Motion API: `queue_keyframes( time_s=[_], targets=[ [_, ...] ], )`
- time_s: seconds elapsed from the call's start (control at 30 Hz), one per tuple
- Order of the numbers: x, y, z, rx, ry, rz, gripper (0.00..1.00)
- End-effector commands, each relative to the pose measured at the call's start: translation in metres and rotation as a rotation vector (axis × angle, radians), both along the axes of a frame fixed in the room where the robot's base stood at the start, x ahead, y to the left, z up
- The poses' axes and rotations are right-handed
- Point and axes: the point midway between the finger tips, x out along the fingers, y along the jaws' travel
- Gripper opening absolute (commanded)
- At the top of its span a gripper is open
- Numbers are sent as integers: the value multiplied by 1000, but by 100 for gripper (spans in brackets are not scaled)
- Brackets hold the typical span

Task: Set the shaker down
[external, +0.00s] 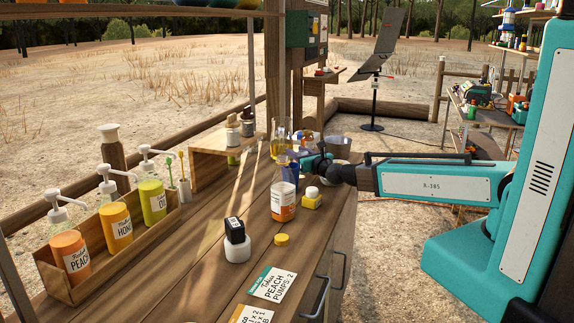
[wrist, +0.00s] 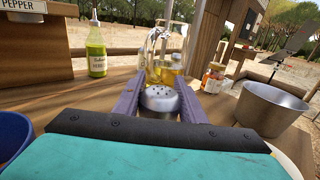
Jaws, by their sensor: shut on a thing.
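The shaker (wrist: 159,99) has a silver metal top with small holes and stands between the two purple-grey fingers of my gripper (wrist: 160,92) in the wrist view. My gripper is shut on it. In the external view my gripper (external: 304,160) is over the far part of the wooden counter (external: 205,245), partly behind a bottle with an orange label. I cannot make out the shaker there. Its lower part is hidden in the wrist view, so I cannot tell whether it touches the counter.
A metal pot (wrist: 272,106) is right of my gripper, a blue bowl (wrist: 13,135) left. Clear bottles with yellow liquid (wrist: 172,72) and a small jar (wrist: 213,78) stand beyond. The orange-label bottle (external: 284,203) and a yellow container (external: 312,200) are nearer. A crate (external: 72,290) holds pump bottles.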

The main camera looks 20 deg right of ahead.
Motion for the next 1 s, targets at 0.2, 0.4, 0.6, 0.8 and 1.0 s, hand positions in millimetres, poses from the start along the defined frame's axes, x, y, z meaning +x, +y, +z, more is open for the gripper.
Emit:
queue_keyframes(
  time_s=[0.2,0.4,0.6,0.8,1.0],
  targets=[
    [0,0,-8,0,-1,0,13],
    [0,0,-8,0,-1,0,13],
    [0,0,-10,0,-2,0,13],
    [0,0,-10,0,-1,1,56],
    [0,0,-10,0,-1,1,56]
  ],
)
